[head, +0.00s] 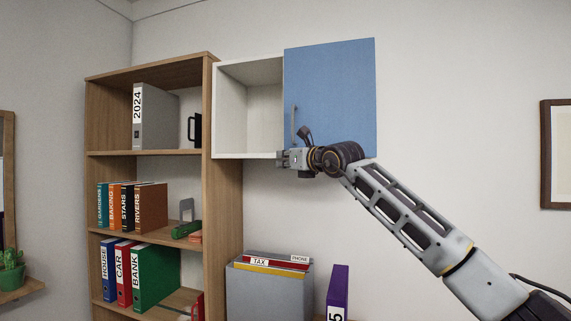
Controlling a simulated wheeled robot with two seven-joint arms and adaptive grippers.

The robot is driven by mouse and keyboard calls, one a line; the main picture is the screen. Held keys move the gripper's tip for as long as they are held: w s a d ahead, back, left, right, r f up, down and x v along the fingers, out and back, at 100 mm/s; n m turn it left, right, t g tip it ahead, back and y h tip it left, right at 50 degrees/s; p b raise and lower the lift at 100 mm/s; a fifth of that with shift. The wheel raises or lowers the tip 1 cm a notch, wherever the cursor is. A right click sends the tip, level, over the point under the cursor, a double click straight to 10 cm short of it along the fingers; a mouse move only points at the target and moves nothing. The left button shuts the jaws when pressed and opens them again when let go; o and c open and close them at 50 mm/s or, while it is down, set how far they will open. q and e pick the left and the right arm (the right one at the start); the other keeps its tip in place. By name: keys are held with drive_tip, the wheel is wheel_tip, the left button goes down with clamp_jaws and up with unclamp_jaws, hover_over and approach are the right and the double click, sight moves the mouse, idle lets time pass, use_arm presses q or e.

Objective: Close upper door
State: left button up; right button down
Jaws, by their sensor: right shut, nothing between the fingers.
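The upper door (335,90) is a flat blue panel on the white wall cabinet (247,157). It stands open, with the left part of the cabinet's empty interior showing beside it. A slim grey handle (294,122) is near the door's left edge. My right gripper (281,159) is shut and empty, pointing left, at the door's lower left corner just below the handle. I cannot tell whether it touches the door. My right wrist hides part of the door's lower edge. My left gripper is out of view.
A wooden bookshelf (208,185) with binders stands directly left of the cabinet. Below are a grey file box (268,292) with folders and a purple binder (338,290). A picture frame (546,155) hangs at far right. The wall between door and frame is bare.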

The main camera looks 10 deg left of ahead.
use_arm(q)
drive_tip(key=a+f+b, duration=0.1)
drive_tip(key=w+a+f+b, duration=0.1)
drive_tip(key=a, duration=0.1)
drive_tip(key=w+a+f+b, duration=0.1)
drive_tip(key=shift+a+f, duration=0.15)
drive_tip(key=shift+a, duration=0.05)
use_arm(e)
drive_tip(key=s+a, duration=0.1)
drive_tip(key=s, duration=0.6)
drive_tip(key=shift+s, duration=0.2)
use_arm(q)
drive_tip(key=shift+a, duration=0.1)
use_arm(e)
drive_tip(key=shift+a, duration=0.1)
